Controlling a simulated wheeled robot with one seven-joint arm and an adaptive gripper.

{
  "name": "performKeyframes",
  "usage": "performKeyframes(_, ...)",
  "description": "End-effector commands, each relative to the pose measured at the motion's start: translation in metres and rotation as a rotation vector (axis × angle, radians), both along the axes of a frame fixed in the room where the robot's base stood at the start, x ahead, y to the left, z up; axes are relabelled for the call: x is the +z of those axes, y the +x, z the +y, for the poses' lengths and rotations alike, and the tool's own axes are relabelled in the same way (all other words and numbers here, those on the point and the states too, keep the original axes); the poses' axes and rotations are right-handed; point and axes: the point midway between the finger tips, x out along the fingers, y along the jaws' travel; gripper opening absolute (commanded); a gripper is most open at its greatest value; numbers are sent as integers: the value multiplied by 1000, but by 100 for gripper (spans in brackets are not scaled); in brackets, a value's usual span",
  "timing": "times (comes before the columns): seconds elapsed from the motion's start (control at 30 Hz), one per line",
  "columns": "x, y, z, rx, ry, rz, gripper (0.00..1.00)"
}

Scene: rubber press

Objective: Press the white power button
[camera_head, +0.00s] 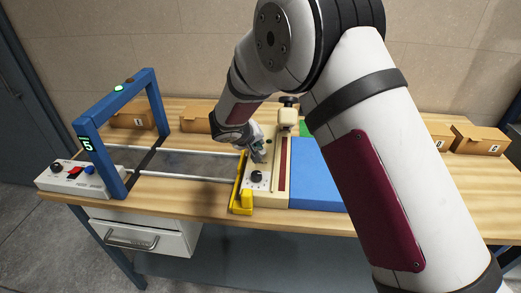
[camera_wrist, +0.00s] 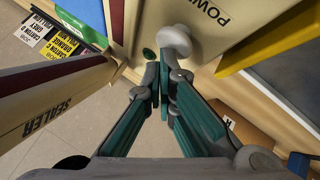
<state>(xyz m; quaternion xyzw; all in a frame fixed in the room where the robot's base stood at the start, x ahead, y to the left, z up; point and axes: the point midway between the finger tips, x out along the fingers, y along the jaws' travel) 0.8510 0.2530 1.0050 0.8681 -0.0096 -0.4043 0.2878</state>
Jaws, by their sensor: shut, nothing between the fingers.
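The cream sealer press (camera_head: 265,201) stands on the wooden table, and its panel with the word POWER (camera_wrist: 238,40) fills the upper part of the wrist view. A pale, rounded white power button (camera_wrist: 175,38) shows beside that word, with a small green light (camera_wrist: 148,54) to its left. My gripper (camera_wrist: 165,82) is shut and empty, its fingertips right at the button in the picture. I cannot tell whether they touch it. In the head view my gripper (camera_head: 257,155) is over the press's panel, and the button is not clearly visible there.
A black knob (camera_head: 256,177) is on the panel near my gripper. The sealer arm (camera_wrist: 45,100) runs close by on the left in the wrist view. A yellow guard (camera_head: 241,200), blue frame (camera_head: 98,118) and blue block (camera_head: 318,180) flank the press. Cardboard boxes (camera_head: 480,139) stand behind.

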Motion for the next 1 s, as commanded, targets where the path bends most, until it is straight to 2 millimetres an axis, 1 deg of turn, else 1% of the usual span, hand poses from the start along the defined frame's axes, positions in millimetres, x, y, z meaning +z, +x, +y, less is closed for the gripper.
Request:
performKeyframes(0.7, -9, 0, 0, -1, 0, 2, 0)
performKeyframes(0.87, -8, -1, 0, -1, 0, 2, 0)
performKeyframes(1.0, -3, 0, -1, -1, 0, 1, 0)
